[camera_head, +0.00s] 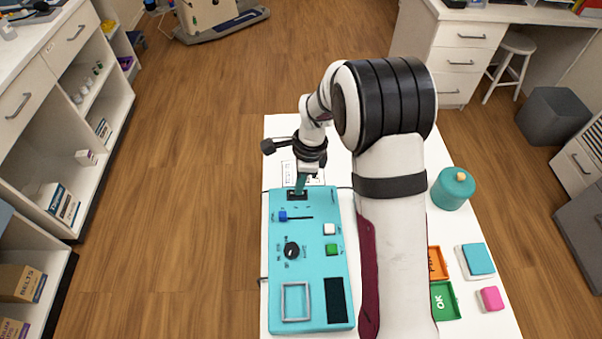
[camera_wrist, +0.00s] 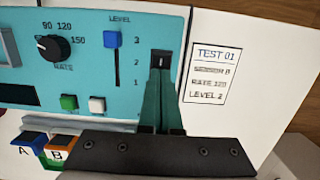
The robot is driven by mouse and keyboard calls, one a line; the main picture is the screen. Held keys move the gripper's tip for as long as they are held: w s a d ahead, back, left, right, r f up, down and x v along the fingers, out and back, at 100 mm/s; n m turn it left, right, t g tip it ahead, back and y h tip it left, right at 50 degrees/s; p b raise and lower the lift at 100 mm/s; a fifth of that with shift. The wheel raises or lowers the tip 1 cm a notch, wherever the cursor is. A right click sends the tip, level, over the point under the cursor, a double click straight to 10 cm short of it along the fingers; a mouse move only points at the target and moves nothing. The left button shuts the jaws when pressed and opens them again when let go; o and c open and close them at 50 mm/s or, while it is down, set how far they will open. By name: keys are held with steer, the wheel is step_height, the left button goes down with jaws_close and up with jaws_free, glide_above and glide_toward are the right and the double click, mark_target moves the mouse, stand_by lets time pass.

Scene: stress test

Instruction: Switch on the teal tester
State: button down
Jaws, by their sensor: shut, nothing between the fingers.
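The teal tester (camera_head: 312,270) lies on the white table, its face up. Its black switch (camera_wrist: 161,58) is at the panel's end, with a small white mark showing on it; fingertips hide its lower part, and I cannot tell its position. My gripper (camera_head: 299,187) is shut and empty, its dark green fingers together. In the wrist view the fingertips (camera_wrist: 161,74) are right at the switch; I cannot tell whether they touch it. The blue slider (camera_wrist: 111,40) stands near 3. The black knob (camera_wrist: 54,47), green button (camera_wrist: 69,102) and white button (camera_wrist: 97,104) are clear of the fingers.
A card (camera_wrist: 212,72) reading TEST 01, RATE 120, LEVEL 2 lies beyond the switch. A teal canister (camera_head: 453,190), orange tray (camera_head: 437,262), green OK tray (camera_head: 444,301), teal block (camera_head: 479,259) and pink block (camera_head: 491,298) are to the right of my arm.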

step_height(320, 180, up, 13)
steer(key=d, duration=0.2)
steer(key=shift+r, duration=0.2)
steer(key=a+f, duration=0.1)
steer(key=f, duration=0.3)
steer(key=a+f, duration=0.1)
steer(key=f, duration=0.4)
steer(key=a+f, duration=0.1)
steer(key=f, duration=0.4)
steer(key=shift+a, duration=0.25)
steer(key=shift+a+f, duration=0.1)
steer(key=shift+f, duration=0.05)
